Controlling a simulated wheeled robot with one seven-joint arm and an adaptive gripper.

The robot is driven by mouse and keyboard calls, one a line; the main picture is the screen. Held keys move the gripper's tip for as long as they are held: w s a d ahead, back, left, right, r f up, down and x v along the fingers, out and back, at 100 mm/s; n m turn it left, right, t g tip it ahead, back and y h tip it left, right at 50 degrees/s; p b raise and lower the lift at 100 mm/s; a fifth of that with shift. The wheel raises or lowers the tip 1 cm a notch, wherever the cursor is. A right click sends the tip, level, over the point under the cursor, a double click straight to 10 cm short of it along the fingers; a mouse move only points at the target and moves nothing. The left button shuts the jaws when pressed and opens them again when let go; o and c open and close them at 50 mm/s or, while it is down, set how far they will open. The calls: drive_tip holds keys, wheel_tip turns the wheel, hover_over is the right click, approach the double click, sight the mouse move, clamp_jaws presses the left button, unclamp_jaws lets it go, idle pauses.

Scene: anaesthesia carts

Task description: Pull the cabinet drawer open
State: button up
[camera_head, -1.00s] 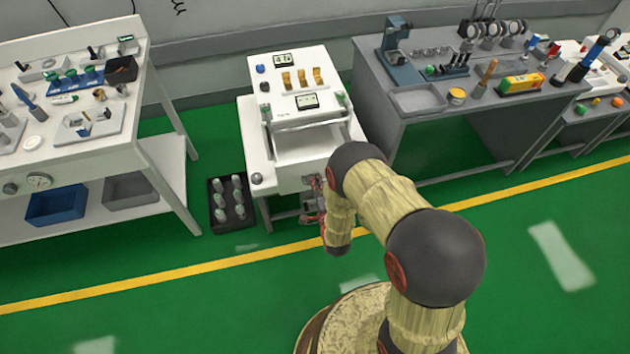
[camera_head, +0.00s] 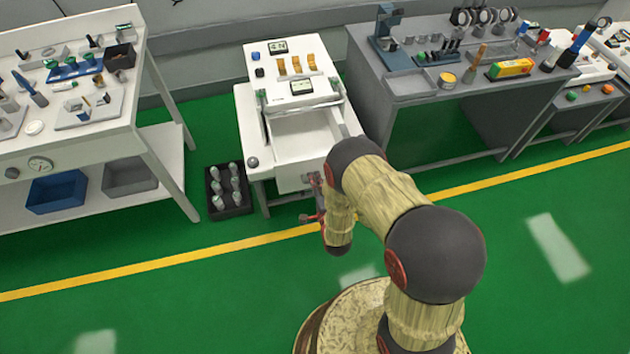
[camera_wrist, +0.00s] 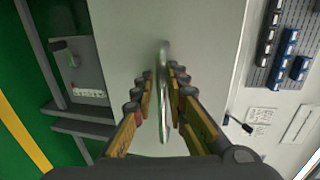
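The white cabinet (camera_head: 246,120) stands in the middle of the head view. Its drawer (camera_head: 297,143) is pulled well out, and the empty white inside shows. My gripper (camera_head: 313,198) is at the drawer's front, partly hidden by my arm. In the wrist view, my gripper's fingers (camera_wrist: 162,85) stand on both sides of the thin, edge-on grey handle (camera_wrist: 163,95). A narrow gap shows between handle and pads on each side, so the fingers look open around it. The pale drawer front (camera_wrist: 118,50) lies behind.
A black crate of vials (camera_head: 229,190) stands on the floor left of the cabinet. A white workbench (camera_head: 150,155) is at left, and a grey workbench (camera_head: 425,98) close at right. Green floor (camera_head: 180,290) in front is clear.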

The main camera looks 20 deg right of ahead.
drive_tip(key=v, duration=1.2)
idle(0.4)
